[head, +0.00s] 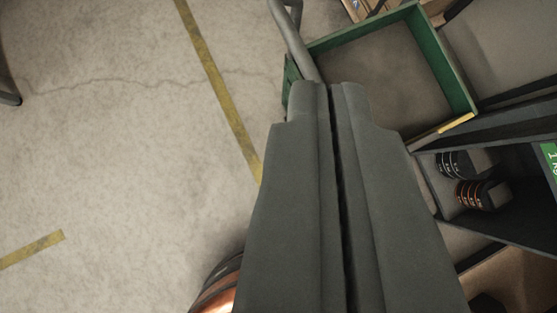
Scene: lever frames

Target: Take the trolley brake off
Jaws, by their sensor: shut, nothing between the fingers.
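My gripper (328,90) is in the middle of the head view, its two dark grey fingers shut against each other with nothing between them. Beyond the fingertips is a green-sided trolley (447,62) with a bare grey deck. A grey bent bar (292,38) rises at its left side, just past the fingertips. I cannot tell whether this bar is the brake lever or a handle. The fingers hide part of the trolley's near left corner, and I cannot tell whether they touch it.
A dark shelf unit (480,150) with several round containers (478,194) stands close on the right. An orange-brown rounded object (220,287) is at the lower left of the gripper. The concrete floor (110,140) with yellow lines (221,85) is open on the left.

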